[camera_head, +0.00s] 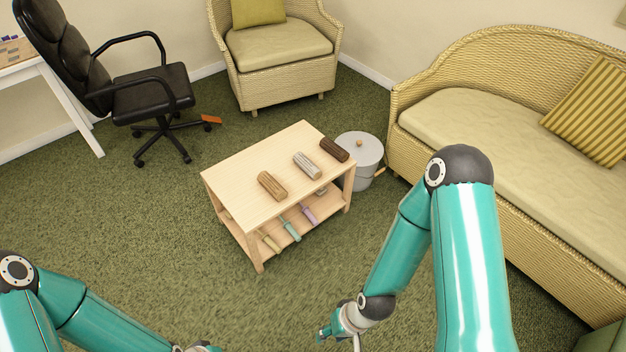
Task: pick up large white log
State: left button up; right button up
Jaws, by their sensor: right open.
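A pale whitish-grey log (306,165) lies on top of the low light-wood table (241,169), between a brown log (272,186) and a dark brown log (334,149). My right gripper (326,333) is at the bottom centre, in front of the table and well apart from the logs. It is open, small in the picture, and nothing shows in it. My left arm comes in at the bottom left; its gripper is cut off by the bottom edge.
The table's lower shelf holds several tools with coloured handles (290,230). A grey lidded bin (361,154) stands just behind the table's right end. A wicker sofa (480,110) is at right, a wicker armchair (275,50) behind, an office chair (150,92) at left. Carpet in front is clear.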

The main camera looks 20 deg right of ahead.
aim_at(306, 166)
jog(key=u, duration=0.4)
jog(key=i, duration=1.6)
jog(key=z, duration=0.4)
